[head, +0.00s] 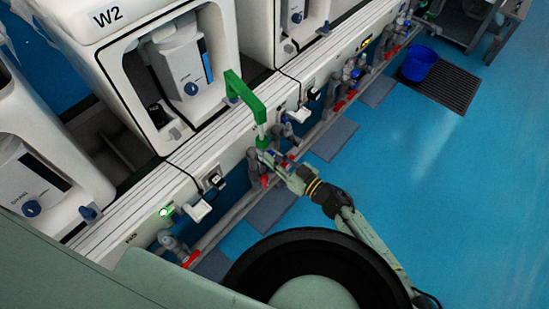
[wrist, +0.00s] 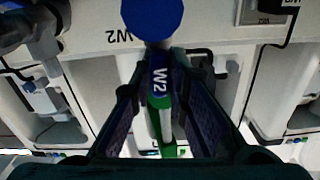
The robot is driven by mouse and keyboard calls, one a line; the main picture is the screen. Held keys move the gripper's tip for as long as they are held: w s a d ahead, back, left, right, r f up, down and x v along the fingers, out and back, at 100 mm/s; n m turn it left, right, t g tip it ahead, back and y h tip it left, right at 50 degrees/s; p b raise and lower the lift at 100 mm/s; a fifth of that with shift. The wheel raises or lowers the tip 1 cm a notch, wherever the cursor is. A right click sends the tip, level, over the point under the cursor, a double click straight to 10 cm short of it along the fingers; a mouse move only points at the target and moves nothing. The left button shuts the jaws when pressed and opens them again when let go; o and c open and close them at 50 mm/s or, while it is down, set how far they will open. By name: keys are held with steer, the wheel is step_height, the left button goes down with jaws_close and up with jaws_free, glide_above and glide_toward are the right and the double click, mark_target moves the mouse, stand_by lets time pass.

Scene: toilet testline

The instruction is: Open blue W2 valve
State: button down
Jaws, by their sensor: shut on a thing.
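The blue W2 valve handle (wrist: 159,75) shows in the wrist view, with a white "W2" on its stem and a round blue end at the top of the picture. The two fingers of my gripper (wrist: 162,100) stand on either side of the stem and are shut on it. In the head view my gripper (head: 275,161) reaches the pipework under the white W2 unit (head: 115,50). There the fingers and handle are small and partly hidden among the pipes, so the handle's angle is hard to tell.
A green bent pipe (head: 247,92) rises just above my gripper. Red-handled valves (head: 265,181) and grey pipes line the rail's lower edge. A blue bucket (head: 419,63) stands on a dark grate (head: 455,88) at upper right. The blue floor (head: 430,160) to the right is clear.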

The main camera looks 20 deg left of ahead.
steer(key=shift+n, duration=0.6)
steer(key=c, duration=1.8)
jaws_free()
steer(key=shift+c, duration=0.2)
steer(key=shift+d, duration=0.1)
steer(key=v, duration=1.2)
